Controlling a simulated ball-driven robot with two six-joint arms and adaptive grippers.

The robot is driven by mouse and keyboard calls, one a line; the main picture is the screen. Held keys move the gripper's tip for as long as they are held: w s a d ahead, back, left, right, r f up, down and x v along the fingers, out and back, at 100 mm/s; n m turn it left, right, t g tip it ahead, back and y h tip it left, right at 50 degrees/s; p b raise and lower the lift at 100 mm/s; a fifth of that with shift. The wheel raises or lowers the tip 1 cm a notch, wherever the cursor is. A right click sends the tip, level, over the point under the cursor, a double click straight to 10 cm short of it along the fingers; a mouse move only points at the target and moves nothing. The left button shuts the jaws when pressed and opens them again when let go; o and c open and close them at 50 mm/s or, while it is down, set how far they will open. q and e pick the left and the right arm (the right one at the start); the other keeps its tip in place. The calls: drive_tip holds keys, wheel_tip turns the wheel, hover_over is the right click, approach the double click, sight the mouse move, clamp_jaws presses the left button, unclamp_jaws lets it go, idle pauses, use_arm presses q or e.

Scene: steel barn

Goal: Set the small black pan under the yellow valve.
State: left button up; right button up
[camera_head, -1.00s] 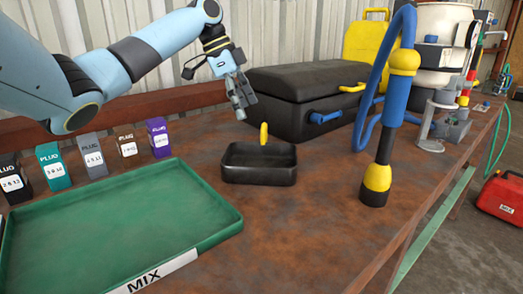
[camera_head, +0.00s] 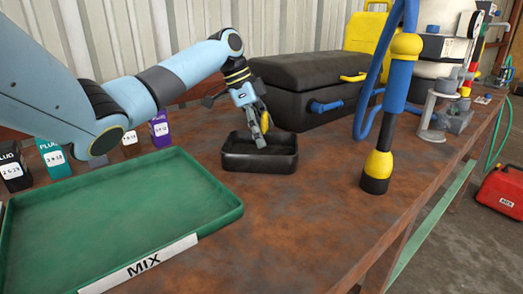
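The small black pan (camera_head: 259,161) stands upright on the rusty bench, right of the green tray. A yellow upright tab (camera_head: 266,126) shows at its back rim and looks like its handle. My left gripper (camera_head: 260,135) points down over the back of the pan, with its fingers at the yellow tab. The fingers overlap the tab, and I cannot tell whether they are closed on it. A small yellow part (camera_head: 465,91) on the fittings by the white tank may be the yellow valve; it is too small to be sure. My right gripper is out of view.
A green MIX tray (camera_head: 215,221) fills the front left, with several plug boxes (camera_head: 50,156) behind it. A black case (camera_head: 300,85) stands behind the pan. A blue and yellow upright tool with a hose (camera_head: 379,165) stands to the right. Bench between it and the pan is clear.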

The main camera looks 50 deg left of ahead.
use_arm(q)
drive_tip(key=shift+r, duration=0.1)
drive_tip(key=c, duration=1.5)
